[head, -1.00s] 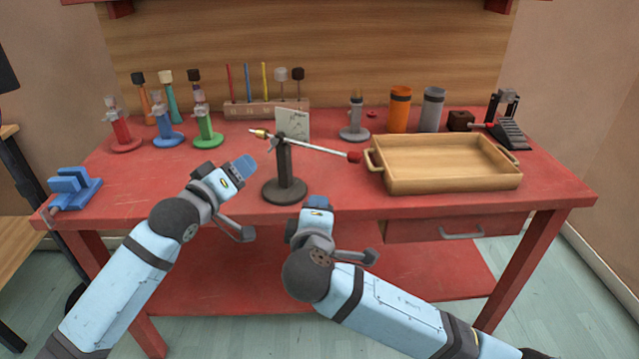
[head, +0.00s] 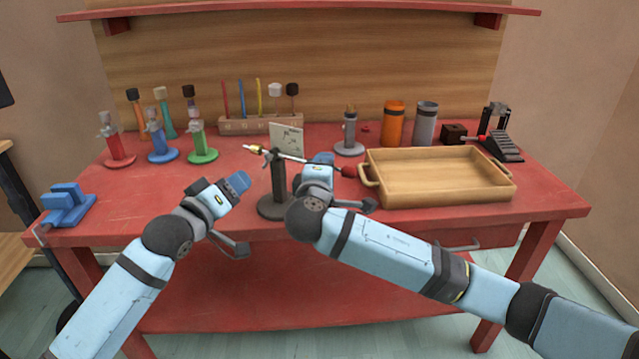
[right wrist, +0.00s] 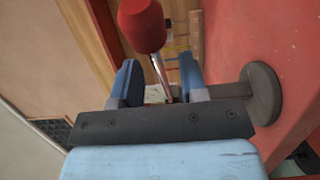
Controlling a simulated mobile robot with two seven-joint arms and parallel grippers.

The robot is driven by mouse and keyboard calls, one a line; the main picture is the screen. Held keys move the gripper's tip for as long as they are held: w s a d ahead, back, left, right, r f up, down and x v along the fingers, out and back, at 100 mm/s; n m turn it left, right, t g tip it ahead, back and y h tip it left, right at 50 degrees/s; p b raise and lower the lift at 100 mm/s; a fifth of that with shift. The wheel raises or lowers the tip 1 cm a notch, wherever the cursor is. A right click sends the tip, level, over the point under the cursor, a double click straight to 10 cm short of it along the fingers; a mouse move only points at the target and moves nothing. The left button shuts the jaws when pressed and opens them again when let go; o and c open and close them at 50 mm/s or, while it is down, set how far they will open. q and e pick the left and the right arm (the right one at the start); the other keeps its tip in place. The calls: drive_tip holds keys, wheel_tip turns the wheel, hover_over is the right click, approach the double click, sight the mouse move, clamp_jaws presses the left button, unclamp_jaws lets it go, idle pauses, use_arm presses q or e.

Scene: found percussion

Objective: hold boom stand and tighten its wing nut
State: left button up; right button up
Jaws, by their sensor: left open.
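The boom stand has a dark round base and upright post (head: 279,180). Its thin metal boom crosses the post top, with a brass piece (head: 254,149) at the left end and a red tip (head: 349,171) at the right. I cannot make out the wing nut. My left gripper (head: 239,181) is left of the post, open and empty. My right gripper (head: 323,158) is just right of the post, partly overlapping the stand in the head view. In the right wrist view its blue fingers (right wrist: 158,75) are apart, with the boom rod showing in the gap and the red tip (right wrist: 141,24) close by.
A wooden tray (head: 437,203) stands right of the stand. A white card (head: 287,139) is behind it. Several coloured stands, including a green one (head: 202,156), are at the back left. A blue clamp (head: 66,205) sits at the left edge.

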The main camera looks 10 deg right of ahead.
drive_tip(key=x, duration=0.3)
drive_tip(key=shift+w, duration=0.1)
clamp_jaws()
idle(0.9)
